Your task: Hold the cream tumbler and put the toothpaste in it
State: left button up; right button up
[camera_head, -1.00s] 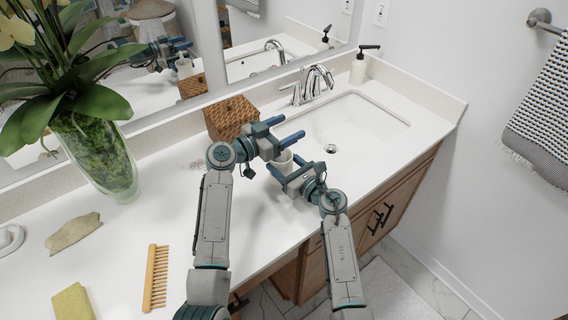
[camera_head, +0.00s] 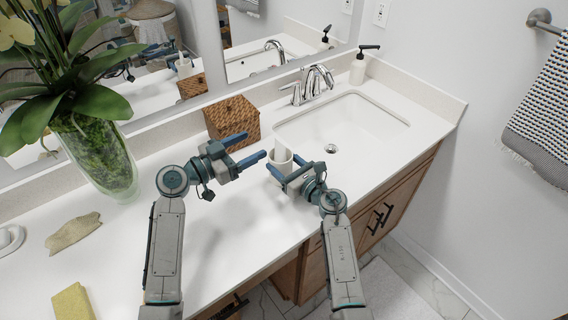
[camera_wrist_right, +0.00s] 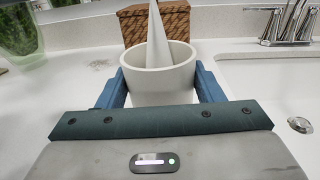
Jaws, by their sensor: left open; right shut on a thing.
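The cream tumbler (camera_head: 281,163) is upright at the sink's left front edge, between the fingers of my right gripper (camera_head: 285,168), which is shut on it. In the right wrist view the tumbler (camera_wrist_right: 158,85) has a finger on each side. A white, tapered tube, the toothpaste (camera_wrist_right: 158,28), stands inside it, pointed end up and rising above the rim; its lower part is hidden by the tumbler wall. My left gripper (camera_head: 250,148) is open and empty, just left of the tumbler and apart from it.
A woven box (camera_head: 231,118) stands behind the grippers by the mirror. The sink basin (camera_head: 350,125) with its faucet (camera_head: 316,82) is to the right. A plant vase (camera_head: 104,160), a tan stone-like piece (camera_head: 72,232) and a yellow-green block (camera_head: 73,303) are at left.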

jog(key=o, duration=1.2)
